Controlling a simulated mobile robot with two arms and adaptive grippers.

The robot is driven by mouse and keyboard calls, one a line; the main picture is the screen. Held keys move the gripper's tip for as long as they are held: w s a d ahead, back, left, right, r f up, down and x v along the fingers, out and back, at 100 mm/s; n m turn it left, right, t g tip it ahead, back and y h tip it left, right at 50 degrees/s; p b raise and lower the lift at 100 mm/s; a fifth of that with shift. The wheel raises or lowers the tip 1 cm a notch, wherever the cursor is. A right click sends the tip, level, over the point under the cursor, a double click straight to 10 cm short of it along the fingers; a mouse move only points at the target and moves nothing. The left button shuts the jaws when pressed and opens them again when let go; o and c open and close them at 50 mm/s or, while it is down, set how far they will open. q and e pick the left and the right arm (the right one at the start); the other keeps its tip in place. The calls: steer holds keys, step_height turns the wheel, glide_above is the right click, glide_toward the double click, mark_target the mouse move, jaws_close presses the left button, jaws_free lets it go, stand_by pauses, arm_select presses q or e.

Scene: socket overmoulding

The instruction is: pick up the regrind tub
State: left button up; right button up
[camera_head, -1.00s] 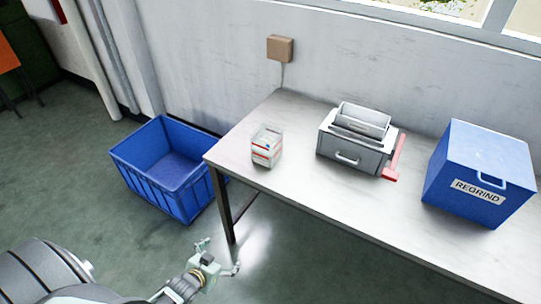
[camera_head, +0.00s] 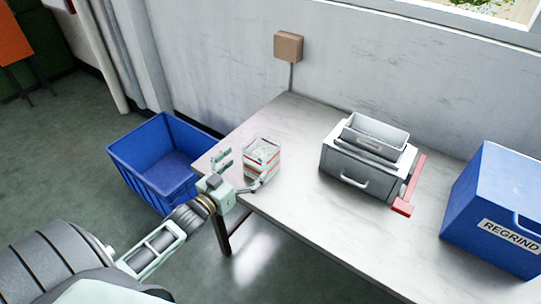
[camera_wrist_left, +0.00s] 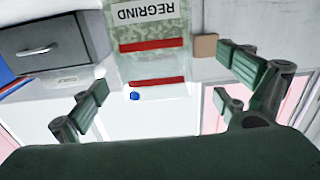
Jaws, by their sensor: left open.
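The regrind tub (camera_head: 263,156) is a small clear box with red bands and a white label, upright near the left end of the table. In the left wrist view the tub (camera_wrist_left: 155,62) appears upside down, its REGRIND label at the top and greenish contents behind clear walls. My left gripper (camera_head: 245,171) is open at the table's left front edge, one finger left of the tub and one at its front. In the left wrist view the open fingers (camera_wrist_left: 165,90) stand apart on either side of the tub's line, not closed on it. My right gripper is not in view.
A grey machine (camera_head: 365,157) with a drawer and red handle stands right of the tub on the white table (camera_head: 300,215). A blue REGRIND box (camera_head: 495,205) stands further right. A blue crate (camera_head: 150,185) is on the floor to the left. A wall box (camera_head: 288,46) hangs behind.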

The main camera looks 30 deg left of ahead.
mark_target(252, 160)
arm_select(q)
steer(key=shift+w+r, duration=0.1)
steer(key=shift+w, duration=0.3)
steer(key=w, duration=0.3)
steer(key=shift+d+r+p, duration=0.3)
steer(key=shift+d, duration=0.05)
steer(key=w, duration=0.3)
steer(key=shift+w+d+f, duration=0.15)
steer(key=shift+w+d, duration=0.05)
steer(key=shift+w, duration=0.05)
steer(key=c, duration=1.6)
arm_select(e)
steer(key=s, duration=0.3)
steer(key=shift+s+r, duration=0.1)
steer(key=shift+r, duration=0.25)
